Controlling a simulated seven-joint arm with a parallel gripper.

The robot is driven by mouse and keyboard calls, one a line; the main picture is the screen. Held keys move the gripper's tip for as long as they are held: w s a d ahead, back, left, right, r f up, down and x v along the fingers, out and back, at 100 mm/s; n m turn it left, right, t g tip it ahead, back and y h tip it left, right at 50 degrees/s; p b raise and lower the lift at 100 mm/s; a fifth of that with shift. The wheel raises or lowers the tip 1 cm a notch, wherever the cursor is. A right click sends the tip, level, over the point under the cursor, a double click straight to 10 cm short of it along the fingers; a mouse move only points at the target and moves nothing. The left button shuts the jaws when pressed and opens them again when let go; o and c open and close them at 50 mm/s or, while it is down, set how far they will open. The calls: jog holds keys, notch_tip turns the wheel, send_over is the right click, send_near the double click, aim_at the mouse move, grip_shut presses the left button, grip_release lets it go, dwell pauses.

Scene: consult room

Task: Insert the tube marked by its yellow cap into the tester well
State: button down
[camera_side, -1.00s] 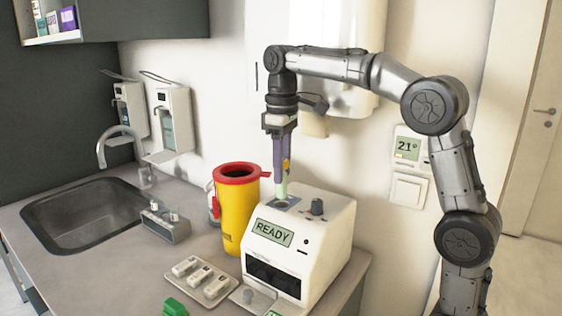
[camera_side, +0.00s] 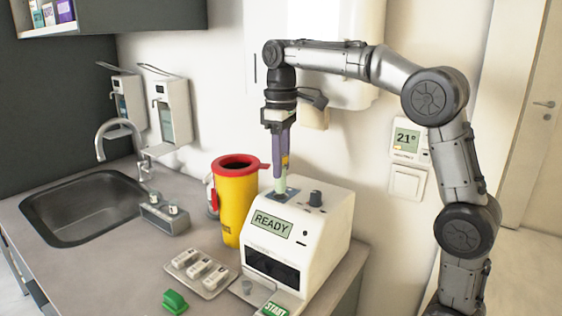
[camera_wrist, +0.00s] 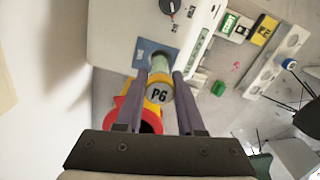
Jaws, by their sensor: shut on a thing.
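My gripper (camera_side: 281,166) is shut on the tube (camera_wrist: 160,66), whose yellow cap (camera_wrist: 159,93) reads "P6" and sits between the two purple fingers in the wrist view. The tube is about upright, with its pale lower part (camera_side: 280,185) below the fingers. Its lower end is at the well in the blue plate (camera_wrist: 144,50) on top of the white tester (camera_side: 325,225). I cannot tell how deep the end is in the well. The tester's screen (camera_side: 271,223) reads "READY".
A yellow bin with a red rim (camera_side: 235,205) stands close left of the tester. A tray of white cassettes (camera_side: 200,272), a green block (camera_side: 175,301) and a green START key (camera_side: 274,309) are in front. A grey rack (camera_side: 165,217) stands by the sink (camera_side: 85,207).

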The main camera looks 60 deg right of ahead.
aim_at(281, 193)
jog(key=shift+f, duration=0.2)
jog(key=shift+f, duration=2.1)
jog(key=shift+f, duration=0.15)
jog(key=shift+c, duration=2.2)
grip_release()
notch_tip(281, 193, up, 12)
jog(key=shift+r, duration=0.9)
